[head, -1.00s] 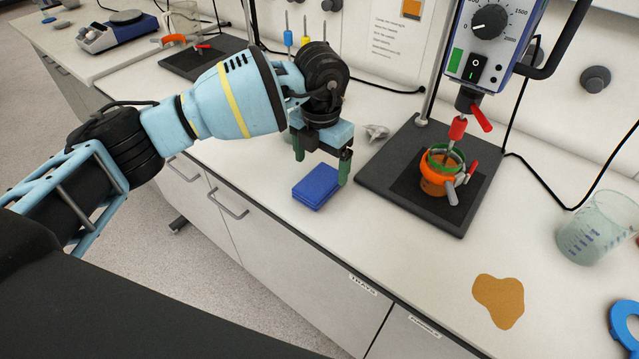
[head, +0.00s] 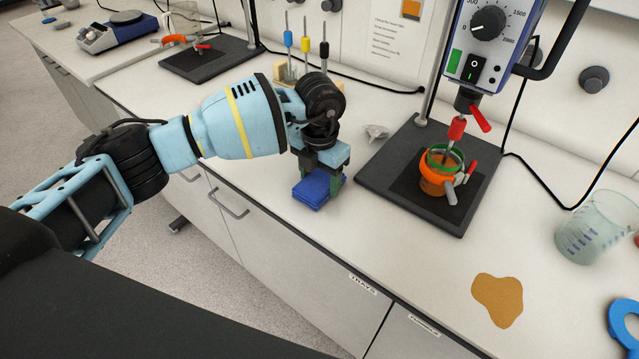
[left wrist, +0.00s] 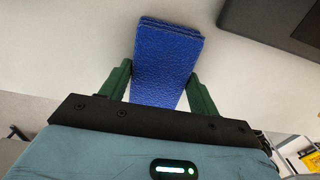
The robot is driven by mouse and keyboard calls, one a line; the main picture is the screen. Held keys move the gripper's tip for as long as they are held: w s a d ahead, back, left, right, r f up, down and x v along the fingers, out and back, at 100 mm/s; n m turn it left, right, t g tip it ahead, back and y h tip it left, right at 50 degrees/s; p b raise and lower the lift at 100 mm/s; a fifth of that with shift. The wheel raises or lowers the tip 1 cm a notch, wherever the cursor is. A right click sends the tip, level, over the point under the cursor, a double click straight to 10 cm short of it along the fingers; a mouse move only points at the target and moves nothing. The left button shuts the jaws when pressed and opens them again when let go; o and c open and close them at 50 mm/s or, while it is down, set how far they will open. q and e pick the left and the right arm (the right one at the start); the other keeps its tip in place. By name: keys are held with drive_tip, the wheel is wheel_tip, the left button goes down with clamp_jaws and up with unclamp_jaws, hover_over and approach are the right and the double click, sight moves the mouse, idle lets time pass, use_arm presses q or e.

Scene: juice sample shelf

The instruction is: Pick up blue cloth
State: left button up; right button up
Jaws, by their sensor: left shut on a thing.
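The blue cloth (head: 313,191) is a folded rectangular stack on the white counter, near its front edge. My left gripper (head: 321,183) is down over it, with one green finger on each side. In the left wrist view the cloth (left wrist: 165,65) lies between the two green fingers of my left gripper (left wrist: 161,88), which is shut on it. The cloth looks to be at counter level; I cannot tell whether it is clear of the surface. My right gripper is not in view.
A stirrer stand (head: 397,185) holds an orange vessel (head: 434,183) right of the cloth. A crumpled grey scrap (head: 377,132) lies behind. A brown spill (head: 498,300) and a glass beaker (head: 590,228) are at the right. Counter between the spill and stand is clear.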

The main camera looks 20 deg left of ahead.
sight(319, 180)
use_arm(q)
drive_tip(key=shift+r, duration=0.15)
drive_tip(key=shift+c, duration=0.2)
